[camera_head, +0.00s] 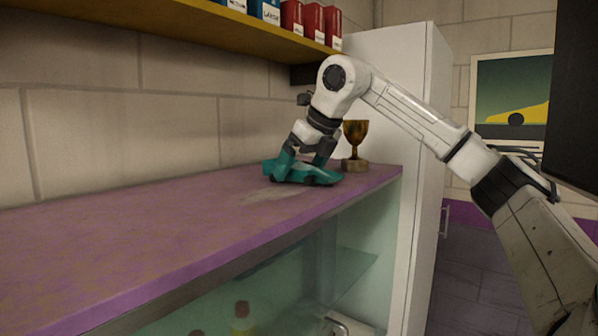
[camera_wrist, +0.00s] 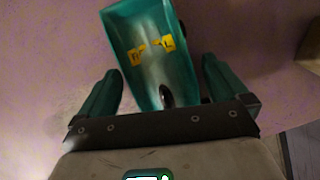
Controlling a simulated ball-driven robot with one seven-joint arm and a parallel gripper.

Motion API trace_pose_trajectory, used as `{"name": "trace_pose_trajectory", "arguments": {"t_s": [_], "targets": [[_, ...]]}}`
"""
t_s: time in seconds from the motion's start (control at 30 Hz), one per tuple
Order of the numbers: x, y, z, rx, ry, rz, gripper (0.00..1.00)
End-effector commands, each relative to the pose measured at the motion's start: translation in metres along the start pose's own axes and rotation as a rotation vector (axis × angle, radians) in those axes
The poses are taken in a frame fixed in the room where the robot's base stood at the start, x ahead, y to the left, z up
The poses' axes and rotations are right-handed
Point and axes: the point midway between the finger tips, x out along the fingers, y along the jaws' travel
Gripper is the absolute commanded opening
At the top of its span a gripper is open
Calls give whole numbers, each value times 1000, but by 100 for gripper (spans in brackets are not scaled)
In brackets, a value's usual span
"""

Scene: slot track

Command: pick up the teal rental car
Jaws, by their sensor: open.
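The teal rental car (camera_head: 300,173) sits on the purple counter top near its far right end, beneath my gripper (camera_head: 307,155). In the wrist view the teal car (camera_wrist: 150,50) lies between and beyond my open fingers (camera_wrist: 158,85), with yellow markings on its body. Its near end reaches in between the two fingers, with a gap showing on the left side. The fingers come down close over the car in the head view. I cannot tell whether either finger touches it.
A gold trophy cup (camera_head: 355,143) stands just right of the car on the counter (camera_head: 150,235). A yellow shelf (camera_head: 220,25) with red and blue boxes hangs above. A white cabinet (camera_head: 390,80) stands behind the trophy. The counter's left side is clear.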

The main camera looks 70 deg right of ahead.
Motion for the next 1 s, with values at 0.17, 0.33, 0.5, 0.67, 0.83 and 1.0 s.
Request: {"name": "trace_pose_trajectory", "arguments": {"t_s": [0.17, 0.33, 0.5, 0.67, 0.83, 1.0], "targets": [[1, 0, 0, 0, 0, 0, 100], [0, 0, 0, 0, 0, 0, 86], [0, 0, 0, 0, 0, 0, 69], [0, 0, 0, 0, 0, 0, 54], [0, 0, 0, 0, 0, 0, 40], [0, 0, 0, 0, 1, 0, 40]]}}
